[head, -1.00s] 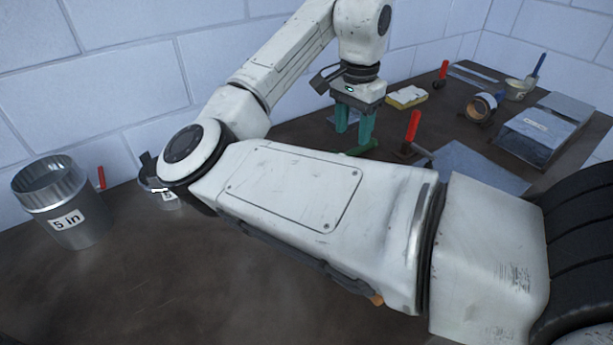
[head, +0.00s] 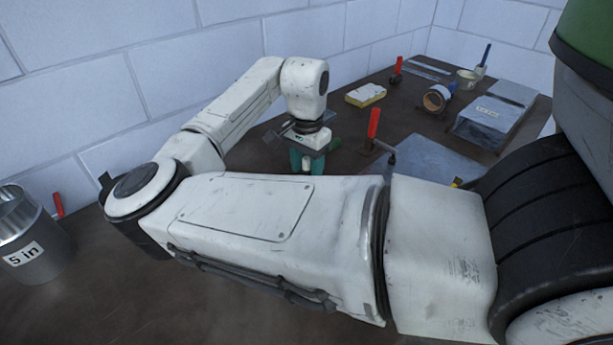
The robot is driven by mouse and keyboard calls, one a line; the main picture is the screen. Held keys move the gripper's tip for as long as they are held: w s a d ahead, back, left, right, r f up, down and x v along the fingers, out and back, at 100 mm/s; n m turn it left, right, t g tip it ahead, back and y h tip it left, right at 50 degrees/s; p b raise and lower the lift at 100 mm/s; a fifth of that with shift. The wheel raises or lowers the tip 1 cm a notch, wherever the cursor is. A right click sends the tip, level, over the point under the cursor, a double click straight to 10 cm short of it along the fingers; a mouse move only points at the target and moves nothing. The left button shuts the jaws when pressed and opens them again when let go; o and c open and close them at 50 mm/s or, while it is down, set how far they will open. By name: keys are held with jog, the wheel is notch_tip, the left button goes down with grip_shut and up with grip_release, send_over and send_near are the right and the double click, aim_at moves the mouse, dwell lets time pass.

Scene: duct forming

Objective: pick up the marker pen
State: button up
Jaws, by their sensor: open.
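I cannot make out the marker pen for certain; my own arm covers much of the bench. My gripper (head: 307,162) has green fingers and points down over the bench, behind my forearm. The fingers are apart, and I see nothing held between them; their tips are partly hidden by the forearm. A small yellow item (head: 457,182) peeks out at the right edge of my arm, mostly hidden.
A red-handled tool (head: 374,124) stands beside a grey metal sheet (head: 432,160). Behind are a yellow sponge (head: 365,95), a tape roll (head: 436,98), a metal box (head: 488,122) and a cup (head: 467,79). A "5 in" metal duct (head: 38,245) stands at left. A block wall closes the back.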

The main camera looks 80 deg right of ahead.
jog(key=shift+f, duration=0.2)
grip_shut()
dwell(0.4)
